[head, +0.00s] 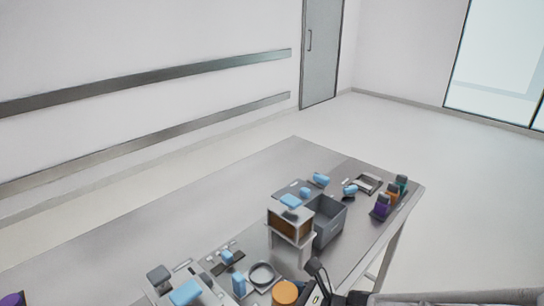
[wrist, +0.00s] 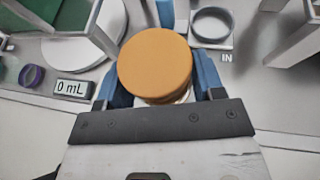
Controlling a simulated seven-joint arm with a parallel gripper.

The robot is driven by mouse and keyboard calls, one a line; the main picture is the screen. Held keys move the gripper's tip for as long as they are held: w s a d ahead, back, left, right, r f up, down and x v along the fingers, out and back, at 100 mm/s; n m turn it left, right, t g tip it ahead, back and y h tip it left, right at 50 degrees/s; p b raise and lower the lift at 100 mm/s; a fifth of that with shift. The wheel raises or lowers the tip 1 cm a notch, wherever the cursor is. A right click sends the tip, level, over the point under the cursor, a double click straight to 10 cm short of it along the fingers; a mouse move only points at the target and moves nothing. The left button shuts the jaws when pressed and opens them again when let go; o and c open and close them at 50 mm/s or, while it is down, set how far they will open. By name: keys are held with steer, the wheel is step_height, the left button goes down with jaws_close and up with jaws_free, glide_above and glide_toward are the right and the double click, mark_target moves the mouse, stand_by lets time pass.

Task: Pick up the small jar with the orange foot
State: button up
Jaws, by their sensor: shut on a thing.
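The small jar with the orange foot (wrist: 155,68) is between my gripper's two blue fingers (wrist: 160,80) in the wrist view. Its round orange face points toward the wrist camera, and a thin strip of pale body shows just under it. The rest of the jar is hidden behind the orange face. My gripper is shut on the jar, one finger at each side. In the head view the orange disc (head: 285,291) shows at the bottom edge, left of my dark gripper (head: 315,281). I cannot tell how far the jar is above the table.
In the wrist view a grey ring (wrist: 211,25) on a plate marked IN lies beyond the jar, with a "0 mL" display (wrist: 73,88) to the left. In the head view a brown-fronted box on a stand (head: 291,224) and a grey bin (head: 329,222) stand further back.

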steer(key=shift+s+d, duration=0.25)
steer(key=shift+s, duration=0.45)
stand_by(0.4)
